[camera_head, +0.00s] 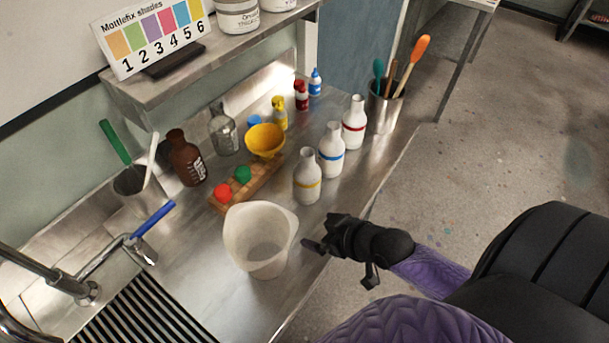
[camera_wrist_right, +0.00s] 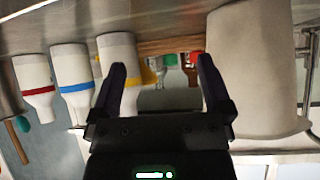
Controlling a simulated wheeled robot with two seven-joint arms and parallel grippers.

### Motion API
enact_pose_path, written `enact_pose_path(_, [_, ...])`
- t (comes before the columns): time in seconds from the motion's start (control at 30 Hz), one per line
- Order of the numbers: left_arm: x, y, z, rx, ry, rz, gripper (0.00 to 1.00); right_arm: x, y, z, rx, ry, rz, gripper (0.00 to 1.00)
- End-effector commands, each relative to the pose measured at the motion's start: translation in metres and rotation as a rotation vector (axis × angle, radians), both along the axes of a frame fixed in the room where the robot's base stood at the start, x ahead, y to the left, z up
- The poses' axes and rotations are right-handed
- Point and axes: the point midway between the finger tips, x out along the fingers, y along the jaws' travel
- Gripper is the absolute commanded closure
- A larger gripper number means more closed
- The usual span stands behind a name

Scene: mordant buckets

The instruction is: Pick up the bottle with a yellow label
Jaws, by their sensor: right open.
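The white bottle with a yellow label band (camera_head: 307,178) stands upright on the metal counter, nearest of three similar bottles. My right gripper (camera_head: 337,254) is open and empty at the counter's front edge, a little nearer than this bottle and apart from it. In the right wrist view, which is upside down, the yellow-label bottle (camera_wrist_right: 116,48) shows beyond the left finger, which covers part of it. The gap between the fingers (camera_wrist_right: 160,70) holds nothing. My left gripper is not in view.
A blue-band bottle (camera_head: 331,152) and red-band bottle (camera_head: 353,124) stand behind the yellow one. A white bucket (camera_head: 259,240) stands close left of my gripper. A wooden rack (camera_head: 262,184), yellow bowl (camera_head: 265,139) and brown bottle (camera_head: 186,160) are farther left. A tool-filled metal pot (camera_head: 384,108) stands behind.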

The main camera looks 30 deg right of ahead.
Motion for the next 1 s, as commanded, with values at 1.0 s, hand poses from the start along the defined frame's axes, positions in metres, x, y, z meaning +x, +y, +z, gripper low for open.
enact_pose_path(1.0, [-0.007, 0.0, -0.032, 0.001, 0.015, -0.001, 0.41, 0.131, -0.038, 0.014, 0.05, -0.297, -0.069, 0.04])
